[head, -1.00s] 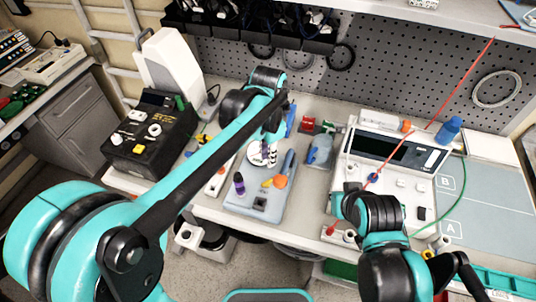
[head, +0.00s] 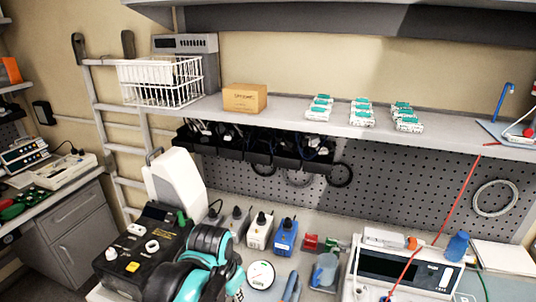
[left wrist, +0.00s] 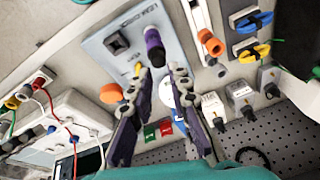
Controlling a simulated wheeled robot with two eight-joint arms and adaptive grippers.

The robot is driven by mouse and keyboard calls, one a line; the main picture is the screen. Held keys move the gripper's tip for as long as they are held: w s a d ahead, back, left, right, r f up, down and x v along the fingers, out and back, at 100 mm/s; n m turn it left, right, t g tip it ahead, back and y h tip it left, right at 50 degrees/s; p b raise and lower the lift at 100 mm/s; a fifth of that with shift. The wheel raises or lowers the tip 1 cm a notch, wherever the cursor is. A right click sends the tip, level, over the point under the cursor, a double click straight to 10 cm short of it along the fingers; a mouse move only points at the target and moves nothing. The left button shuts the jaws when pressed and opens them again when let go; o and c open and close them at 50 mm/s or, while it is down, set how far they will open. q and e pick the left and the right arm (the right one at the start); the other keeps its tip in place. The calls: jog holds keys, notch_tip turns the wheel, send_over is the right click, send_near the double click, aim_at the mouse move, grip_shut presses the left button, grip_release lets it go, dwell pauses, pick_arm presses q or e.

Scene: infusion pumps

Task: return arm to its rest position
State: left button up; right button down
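My left arm (head: 205,262) is teal and black and shows at the bottom of the head view, in front of the dark instrument box. In the left wrist view my left gripper (left wrist: 162,72) has its two dark fingers apart, with nothing held between them. Its fingers point toward the blue-grey panel (left wrist: 105,42), where a purple-handled tool (left wrist: 155,48) stands just past the tips. I cannot tell whether they touch. My right arm and right gripper are out of view.
A dark instrument box (head: 125,265) and white device (head: 177,184) stand at the left of the bench. A white pump unit (head: 405,272) is at the right. Above, a shelf (head: 210,105) carries a wire basket (head: 160,84), a cardboard box (head: 245,98) and several small packs.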

pick_arm(q)
jog(key=s+a+f+n+t, duration=0.4)
jog(key=s+a+n, duration=0.2)
jog(key=s+a, duration=0.2)
jog(key=shift+a+n+y+b, duration=0.3)
jog(key=shift+a+b, duration=0.1)
jog(key=shift+a, duration=0.1)
